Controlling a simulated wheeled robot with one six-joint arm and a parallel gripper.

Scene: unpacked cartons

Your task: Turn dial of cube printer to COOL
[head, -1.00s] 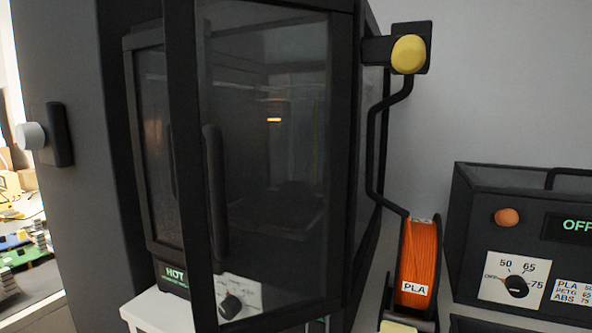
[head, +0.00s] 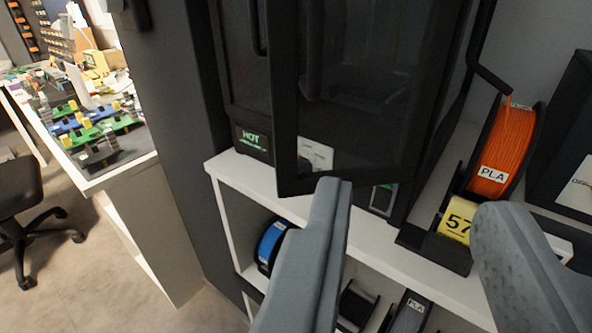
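The cube printer (head: 232,92) is a dark enclosure on a white shelf, with a green HOT display (head: 252,139) at its lower left. Its white dial panel (head: 318,154) shows low on the front, seen through the dark glass door (head: 365,100). The door's black frame covers part of the panel, and the dial's pointer cannot be read. My gripper (head: 411,202) is open and empty, its two grey fingers wide apart. In the picture the left fingertip lies just below the dial panel, and the right one is beside the yellow 57 label.
An orange PLA spool (head: 503,150) and a yellow 57 label (head: 457,221) stand right of the printer. The white shelf (head: 240,205) holds a blue spool (head: 270,243) below. Open floor (head: 105,285), a chair and a cluttered bench lie left.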

